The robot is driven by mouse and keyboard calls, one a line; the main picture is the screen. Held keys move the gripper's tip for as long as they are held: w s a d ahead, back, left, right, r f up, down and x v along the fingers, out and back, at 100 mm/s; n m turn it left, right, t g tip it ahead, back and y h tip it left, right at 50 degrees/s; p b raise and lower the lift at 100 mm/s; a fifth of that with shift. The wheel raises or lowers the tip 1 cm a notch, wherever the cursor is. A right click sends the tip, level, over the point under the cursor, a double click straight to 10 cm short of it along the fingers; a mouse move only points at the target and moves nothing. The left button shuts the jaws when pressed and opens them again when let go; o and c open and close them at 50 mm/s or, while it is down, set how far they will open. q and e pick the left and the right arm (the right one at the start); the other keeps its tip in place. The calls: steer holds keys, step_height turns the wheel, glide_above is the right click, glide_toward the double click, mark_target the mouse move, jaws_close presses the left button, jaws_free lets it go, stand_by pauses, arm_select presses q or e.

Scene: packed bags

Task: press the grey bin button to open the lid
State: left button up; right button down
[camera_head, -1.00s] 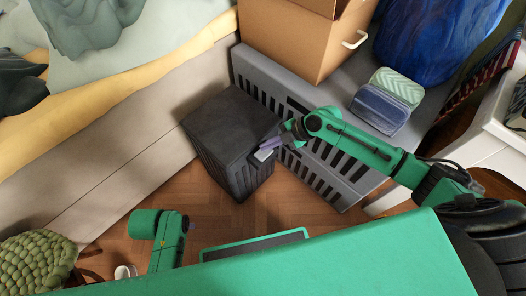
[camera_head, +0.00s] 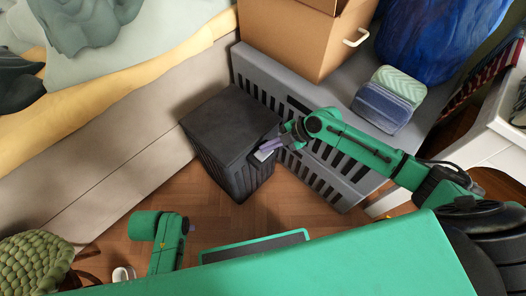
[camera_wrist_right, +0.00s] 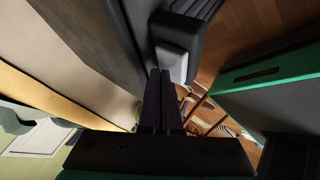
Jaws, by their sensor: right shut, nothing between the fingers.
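The dark grey bin (camera_head: 222,125) stands on the wood floor with its flat lid closed. Its light grey button (camera_head: 262,155) sits on the upper front right side, and in the right wrist view it is a pale block (camera_wrist_right: 172,62) on the dark bin. My right gripper (camera_head: 266,149) is shut and empty, with its purple-grey fingers at the button. In the right wrist view its fingertips (camera_wrist_right: 160,73) overlap the button's near edge; whether they touch it I cannot tell. My left gripper is not in view.
A grey slatted crate (camera_head: 350,190) stands right behind the bin, with a cardboard box (camera_head: 290,40) and folded cloths (camera_head: 385,100) on top. A bed (camera_head: 110,140) is at the left. A green woven bag (camera_head: 35,262) and a white mug (camera_head: 123,274) are at the lower left. Bare floor lies before the bin.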

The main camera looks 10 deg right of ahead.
steer(key=shift+f, duration=0.3)
steer(key=shift+r, duration=0.15)
steer(key=shift+r+p, duration=0.35)
steer(key=shift+r, duration=0.4)
step_height(320, 180, up, 6)
steer(key=p, duration=0.4)
steer(key=shift+p, duration=0.4)
